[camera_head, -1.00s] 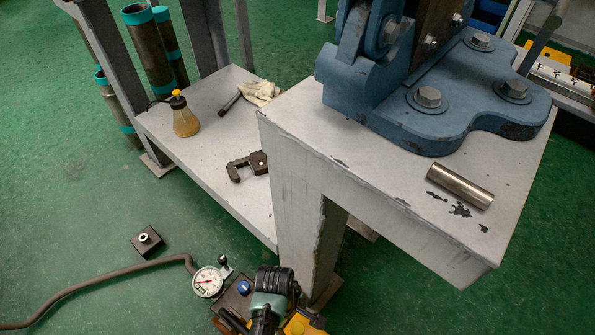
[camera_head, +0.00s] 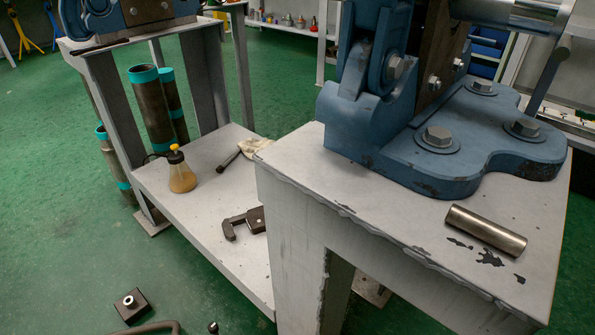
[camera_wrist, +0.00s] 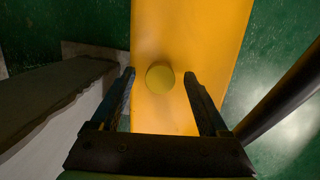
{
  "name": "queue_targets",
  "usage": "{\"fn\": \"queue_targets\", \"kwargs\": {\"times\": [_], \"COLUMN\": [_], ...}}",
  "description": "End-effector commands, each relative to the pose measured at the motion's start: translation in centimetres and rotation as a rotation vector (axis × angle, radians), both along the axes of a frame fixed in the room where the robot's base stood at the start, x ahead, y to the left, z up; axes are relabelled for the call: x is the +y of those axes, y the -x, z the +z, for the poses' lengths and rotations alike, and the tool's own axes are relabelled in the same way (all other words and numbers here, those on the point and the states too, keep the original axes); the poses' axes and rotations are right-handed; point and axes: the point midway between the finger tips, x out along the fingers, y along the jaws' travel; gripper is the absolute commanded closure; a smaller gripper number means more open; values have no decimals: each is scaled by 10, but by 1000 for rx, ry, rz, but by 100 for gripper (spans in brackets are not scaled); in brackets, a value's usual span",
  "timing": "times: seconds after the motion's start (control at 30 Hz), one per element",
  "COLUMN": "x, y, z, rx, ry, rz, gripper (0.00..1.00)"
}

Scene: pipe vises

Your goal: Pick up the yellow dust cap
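The yellow dust cap (camera_wrist: 160,79) shows in the wrist view as a dull yellow disc on a brighter yellow-orange surface (camera_wrist: 195,30). My gripper (camera_wrist: 159,72) is open in the wrist view, one finger to the left of the cap and one to the right. Gaps show between the cap and both fingers, and nothing is held. How far the fingertips are above the surface is hard to tell. In the head view I see neither my gripper nor the dust cap.
In the wrist view a grey edge (camera_wrist: 50,110) runs at left and a dark bar (camera_wrist: 285,92) at right. In the head view a blue vise (camera_head: 440,160) and a metal cylinder (camera_head: 486,230) are on the grey stand (camera_head: 370,215). An oil bottle (camera_head: 181,177) stands on the lower shelf.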

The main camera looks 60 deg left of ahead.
Motion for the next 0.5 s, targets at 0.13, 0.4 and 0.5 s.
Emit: {"fn": "queue_targets", "kwargs": {"times": [0.13, 0.4, 0.5], "x": [0, 0, 0], "y": [0, 0, 0], "z": [0, 0, 0], "rx": [1, 1, 1], "ry": [0, 0, 0], "rz": [0, 0, 0], "gripper": [50, 98, 100]}}
